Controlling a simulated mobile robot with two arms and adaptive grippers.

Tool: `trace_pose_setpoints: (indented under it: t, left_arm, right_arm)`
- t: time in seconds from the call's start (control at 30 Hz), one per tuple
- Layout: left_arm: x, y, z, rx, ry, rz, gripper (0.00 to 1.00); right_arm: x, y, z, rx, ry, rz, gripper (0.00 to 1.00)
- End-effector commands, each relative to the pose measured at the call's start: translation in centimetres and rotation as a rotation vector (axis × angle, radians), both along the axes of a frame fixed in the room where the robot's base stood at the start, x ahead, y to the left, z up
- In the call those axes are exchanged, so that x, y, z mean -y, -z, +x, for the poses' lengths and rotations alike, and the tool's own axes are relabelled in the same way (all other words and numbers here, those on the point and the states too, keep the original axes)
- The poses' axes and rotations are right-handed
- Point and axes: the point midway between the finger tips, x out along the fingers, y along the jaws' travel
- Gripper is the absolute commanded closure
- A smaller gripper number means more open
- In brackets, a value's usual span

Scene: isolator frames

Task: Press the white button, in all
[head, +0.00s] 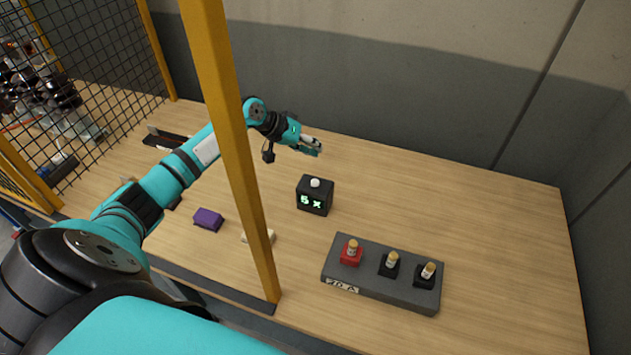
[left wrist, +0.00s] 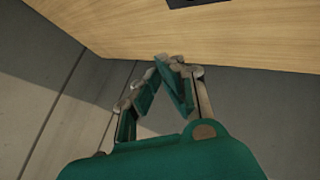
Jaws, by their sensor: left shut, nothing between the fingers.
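The white button (head: 315,183) sits on top of a small black box (head: 314,200) on the table. The box's front display reads "5 x" in green. My left gripper (head: 318,148) is shut and empty, above and behind the box in the head view, apart from the button. In the left wrist view the closed fingers (left wrist: 165,62) show against the wall and table edge. The button is not in the left wrist view. My right gripper is not in view.
A yellow post (head: 232,140) stands in front of my left arm. A grey block (head: 337,266) holds one red and two black fittings. A purple block (head: 208,219) and a pale piece (head: 262,237) lie left of it. The right side of the table (head: 500,230) is clear.

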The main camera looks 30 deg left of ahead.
Motion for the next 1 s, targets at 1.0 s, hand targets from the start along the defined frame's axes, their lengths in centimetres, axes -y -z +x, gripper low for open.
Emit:
trace_pose_setpoints:
  t: [1.0]
  left_arm:
    - [0.0, 8.5, 0.0, 0.000, 0.000, 0.000, 1.00]
  right_arm:
    - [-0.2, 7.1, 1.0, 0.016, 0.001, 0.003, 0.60]
